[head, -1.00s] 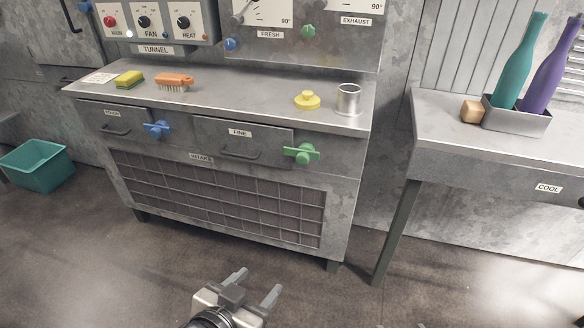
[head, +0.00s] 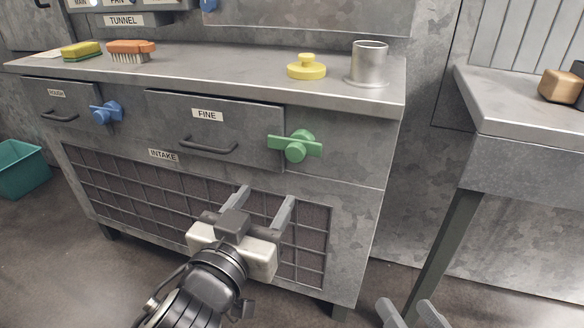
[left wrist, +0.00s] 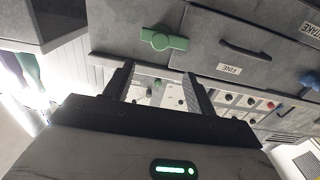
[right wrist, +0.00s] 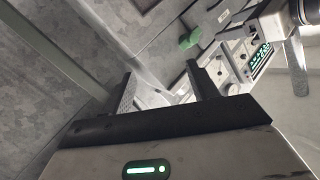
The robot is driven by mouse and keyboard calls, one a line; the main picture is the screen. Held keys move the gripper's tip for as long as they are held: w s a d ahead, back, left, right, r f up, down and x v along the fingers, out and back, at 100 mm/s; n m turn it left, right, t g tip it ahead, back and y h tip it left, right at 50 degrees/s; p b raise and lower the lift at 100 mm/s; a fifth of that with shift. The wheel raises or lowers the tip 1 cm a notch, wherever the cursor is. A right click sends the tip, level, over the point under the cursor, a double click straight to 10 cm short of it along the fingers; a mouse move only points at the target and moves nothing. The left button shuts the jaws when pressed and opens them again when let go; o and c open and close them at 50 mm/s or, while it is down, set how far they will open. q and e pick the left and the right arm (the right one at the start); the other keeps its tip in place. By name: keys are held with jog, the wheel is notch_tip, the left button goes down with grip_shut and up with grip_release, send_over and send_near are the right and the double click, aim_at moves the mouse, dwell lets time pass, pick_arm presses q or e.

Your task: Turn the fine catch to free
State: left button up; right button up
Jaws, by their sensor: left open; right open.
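The fine catch (head: 295,146) is a green knob with a crossbar, lying about level, on the cabinet front to the right of the drawer (head: 240,124) labelled FINE. It also shows in the left wrist view (left wrist: 163,39) and the right wrist view (right wrist: 190,38). My left gripper (head: 264,196) is open and empty, below the catch in the head view, in front of the intake grille and apart from the catch. My right gripper (head: 405,308) shows only its fingertips at the bottom edge, open and empty.
A blue catch (head: 106,112) sits beside the left drawer. On the cabinet top are a yellow knobbed lid (head: 306,68), a metal cup (head: 369,64), an orange brush (head: 131,50) and a sponge (head: 82,52). A side table (head: 530,125) stands at the right; open floor lies between.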

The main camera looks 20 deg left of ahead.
aim_at(294, 155)
pick_arm(q)
jog(key=w+b, duration=0.1)
jog(key=w, duration=1)
jog(key=shift+w+d+f+b, duration=0.1)
jog(key=shift+w+d+b, duration=0.1)
jog(key=shift+w+b, duration=0.15)
jog(key=shift+w, duration=0.65)
jog(key=c, duration=1)
pick_arm(e)
jog(key=shift+w+r+t+y, duration=0.35)
jog(key=shift+r+t, duration=0.15)
jog(key=shift+r, duration=0.15)
